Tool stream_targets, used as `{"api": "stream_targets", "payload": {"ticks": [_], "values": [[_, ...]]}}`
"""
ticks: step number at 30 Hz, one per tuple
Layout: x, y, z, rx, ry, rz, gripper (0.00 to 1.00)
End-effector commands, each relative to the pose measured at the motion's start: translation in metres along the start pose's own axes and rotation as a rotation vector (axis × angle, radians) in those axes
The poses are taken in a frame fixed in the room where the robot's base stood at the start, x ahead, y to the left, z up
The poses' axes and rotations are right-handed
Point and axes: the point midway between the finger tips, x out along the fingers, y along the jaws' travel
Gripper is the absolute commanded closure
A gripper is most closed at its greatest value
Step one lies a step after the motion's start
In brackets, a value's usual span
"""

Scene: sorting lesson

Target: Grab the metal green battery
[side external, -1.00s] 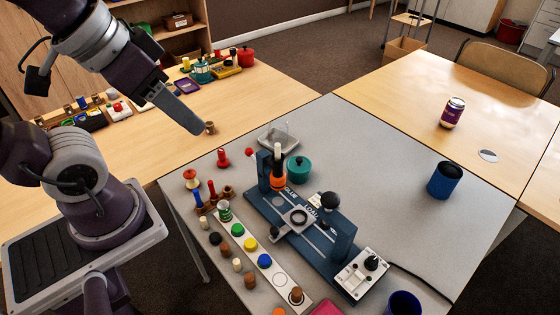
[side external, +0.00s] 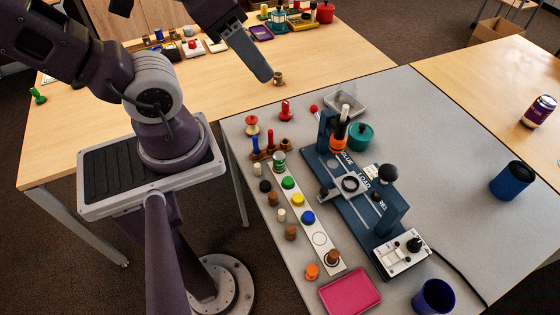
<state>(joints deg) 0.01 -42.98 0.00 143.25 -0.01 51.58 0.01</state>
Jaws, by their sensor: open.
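A small upright cylinder with a green band and a pale metallic top (side external: 279,160) stands near the far end of the white strip; it looks like the green battery, though it is small in the picture. My gripper (side external: 264,76) is at the upper middle, high and well apart from the cylinder. It is open, seen side-on so that its fingers overlap, and nothing shows in it.
The white strip (side external: 319,239) carries coloured discs. Pegs (side external: 256,146) stand close by the cylinder, and a blue press-like fixture (side external: 345,185) is right of it. A pink tray (side external: 350,291) and blue cup (side external: 434,297) are in front.

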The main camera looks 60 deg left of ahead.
Motion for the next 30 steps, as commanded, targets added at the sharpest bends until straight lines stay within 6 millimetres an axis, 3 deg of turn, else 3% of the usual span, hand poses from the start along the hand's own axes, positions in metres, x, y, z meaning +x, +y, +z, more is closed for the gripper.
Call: {"api": "stream_targets", "payload": {"ticks": [2, 4, 13, 17, 20, 24, 30], "values": [[0.000, 0.000, 0.000, 0.000, 0.000, 0.000, 0.57], [0.000, 0.000, 0.000, 0.000, 0.000, 0.000, 0.45], [0.001, 0.000, -0.001, 0.005, -0.008, -0.001, 0.45], [0.019, -0.001, -0.008, 0.106, -0.138, -0.015, 0.45], [0.052, 0.000, -0.015, 0.273, -0.320, -0.052, 0.45], [0.112, 0.007, -0.016, 0.548, -0.558, -0.130, 0.45], [0.209, 0.017, 0.013, 0.993, -0.852, -0.288, 0.45]]}}
